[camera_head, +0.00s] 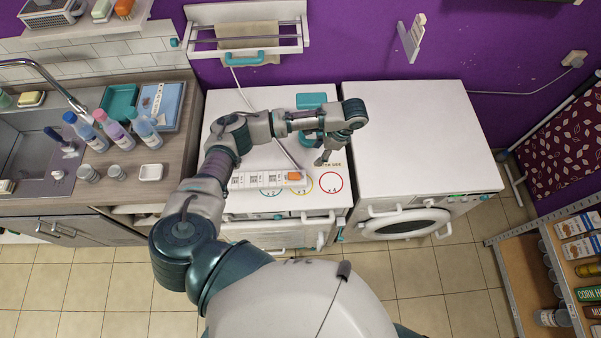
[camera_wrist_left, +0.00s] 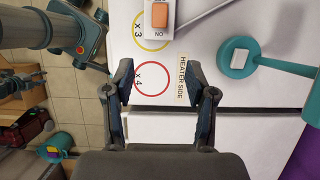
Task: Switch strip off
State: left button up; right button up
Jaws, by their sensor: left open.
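A white power strip (camera_head: 265,180) lies on top of the left white appliance, with several sockets in a row. Its orange switch (camera_head: 294,176) is at the strip's right end. The switch also shows at the top of the left wrist view (camera_wrist_left: 160,15), with "ON" printed beside it. My left gripper (camera_head: 322,161) is above the appliance top, right of the switch and apart from it. In the left wrist view its two fingers (camera_wrist_left: 161,88) are spread with nothing between them. I cannot tell which way the switch is pressed. My right gripper is not identifiable.
Colored circles and "HEATER SIDE" print mark the appliance top; the red circle (camera_head: 331,183) is nearest the gripper. A teal object with a white square (camera_wrist_left: 240,57) lies behind the gripper. A pale cord (camera_head: 285,155) runs from the strip. The right appliance top (camera_head: 412,125) is clear.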

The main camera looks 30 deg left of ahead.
pick_arm(q)
jog(key=b, duration=0.1)
send_near(299, 175)
jog(key=x, duration=0.8)
jog(key=shift+s+a+f+p, duration=0.1)
jog(key=shift+s+p, duration=0.05)
jog(key=shift+p, duration=0.2)
